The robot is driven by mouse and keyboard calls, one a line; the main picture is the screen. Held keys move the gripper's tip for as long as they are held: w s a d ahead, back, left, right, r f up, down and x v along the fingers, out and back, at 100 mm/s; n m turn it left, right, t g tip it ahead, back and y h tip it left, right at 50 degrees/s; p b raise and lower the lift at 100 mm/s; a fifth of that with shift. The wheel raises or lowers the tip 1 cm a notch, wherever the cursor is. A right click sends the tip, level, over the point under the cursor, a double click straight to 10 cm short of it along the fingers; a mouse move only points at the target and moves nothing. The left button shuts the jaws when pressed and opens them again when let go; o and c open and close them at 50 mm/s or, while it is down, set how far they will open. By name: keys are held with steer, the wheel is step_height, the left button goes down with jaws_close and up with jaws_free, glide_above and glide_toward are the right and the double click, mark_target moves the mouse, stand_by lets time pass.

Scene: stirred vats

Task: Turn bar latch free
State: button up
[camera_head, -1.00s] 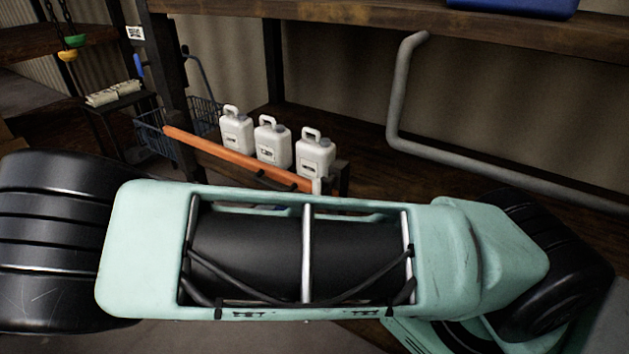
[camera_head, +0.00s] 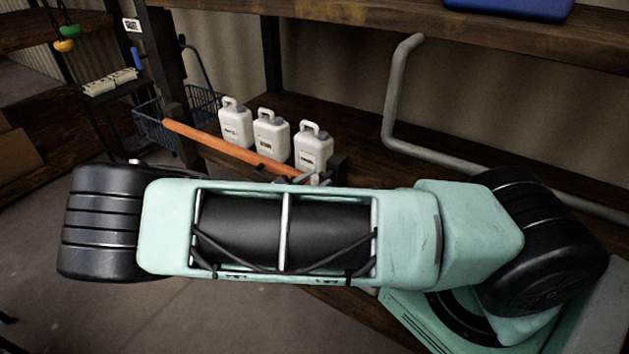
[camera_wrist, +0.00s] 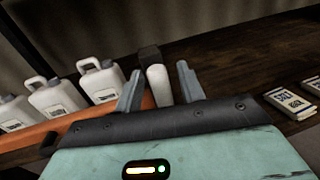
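An orange bar (camera_head: 225,143) lies across the front of the lower shelf, before the white jugs. It also shows in the wrist view (camera_wrist: 60,128). At its right end, a pale upright latch with a dark top (camera_wrist: 157,82) shows in the wrist view. My gripper (camera_wrist: 160,72) is open, with one grey finger on each side of the latch in the picture. Gaps show on both sides, so the fingers look apart from it. I cannot tell how deep the latch sits between them. In the head view my arm hides most of the gripper and the latch.
Three white jugs (camera_head: 271,135) stand behind the bar. A blue wire basket (camera_head: 155,128) is left of them. A bent grey pipe (camera_head: 392,110) runs along the right. Labelled packets (camera_wrist: 291,100) lie on the shelf at right. The shelf between latch and packets is clear.

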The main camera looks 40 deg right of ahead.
jaws_close()
steer(key=shift+w+n, duration=0.1)
steer(key=shift+n, duration=0.2)
steer(key=n, duration=0.4)
steer(key=shift+w+a+f+h, duration=0.1)
steer(key=shift+w+a+h, duration=0.05)
steer(key=shift+w+h, duration=0.2)
steer(key=shift+w+a+f+n+t+h, duration=0.1)
steer(key=shift+w+f+n+t, duration=0.4)
steer(key=shift+n, duration=2.1)
steer(key=shift+s+a+f+n+t+h, duration=0.15)
steer(key=shift+n+t, duration=0.75)
steer(key=shift+n, duration=1.7)
steer(key=shift+w+a+f+n+t, duration=0.1)
steer(key=shift+w+f+n+t, duration=0.45)
steer(key=shift+n, duration=2.05)
steer(key=shift+s+r, duration=0.15)
steer(key=shift+s, duration=0.1)
